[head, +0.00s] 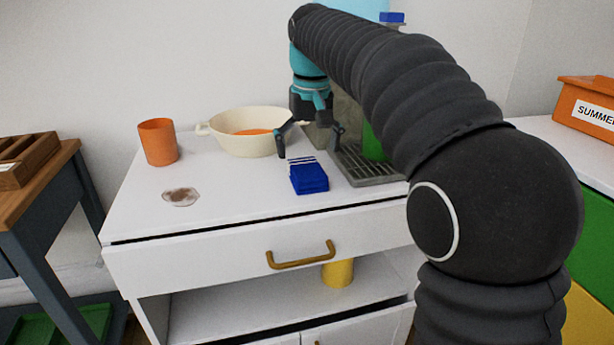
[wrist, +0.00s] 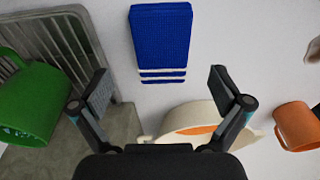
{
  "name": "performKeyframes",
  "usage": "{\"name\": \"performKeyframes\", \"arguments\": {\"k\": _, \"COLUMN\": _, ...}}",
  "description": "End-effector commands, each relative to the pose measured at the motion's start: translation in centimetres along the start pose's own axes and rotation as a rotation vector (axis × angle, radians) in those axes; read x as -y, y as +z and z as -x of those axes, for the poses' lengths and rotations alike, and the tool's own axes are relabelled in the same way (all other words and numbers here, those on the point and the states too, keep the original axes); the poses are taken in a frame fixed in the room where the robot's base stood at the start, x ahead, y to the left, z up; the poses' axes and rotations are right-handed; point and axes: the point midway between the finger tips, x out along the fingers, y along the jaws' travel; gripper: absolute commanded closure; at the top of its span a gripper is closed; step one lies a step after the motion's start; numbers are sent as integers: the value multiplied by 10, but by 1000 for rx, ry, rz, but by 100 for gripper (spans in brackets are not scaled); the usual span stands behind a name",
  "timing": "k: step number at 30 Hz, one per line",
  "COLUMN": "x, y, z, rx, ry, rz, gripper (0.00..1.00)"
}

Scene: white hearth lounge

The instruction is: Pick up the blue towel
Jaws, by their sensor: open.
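The blue towel (head: 309,178) lies folded on the white cabinet top, near its front edge. It has white stripes along one end. In the wrist view the towel (wrist: 161,40) is at the top middle, beyond the fingertips and roughly in line with the gap between them. My gripper (head: 310,143) is open and empty above the cabinet top, behind the towel in the head view. In the wrist view its two fingers (wrist: 159,85) are spread wide and apart from the towel.
A cream bowl (head: 243,146) with something orange inside stands left of my gripper. An orange cup (head: 158,142) and a brown stain (head: 181,196) are farther left. A grey rack (head: 366,172) with a green cup (wrist: 32,104) is close on the towel's right in the head view.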

Motion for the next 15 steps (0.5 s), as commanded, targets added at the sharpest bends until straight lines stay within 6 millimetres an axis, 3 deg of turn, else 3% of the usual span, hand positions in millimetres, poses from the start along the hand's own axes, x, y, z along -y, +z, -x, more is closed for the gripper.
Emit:
{"name": "performKeyframes", "arguments": {"k": 9, "x": 3, "y": 2, "z": -42, "rx": 2, "ry": 0, "rz": 0, "gripper": 0}}
{"name": "performKeyframes", "arguments": {"k": 15, "x": 3, "y": 2, "z": -48, "rx": 0, "ry": 0, "rz": 0, "gripper": 0}}
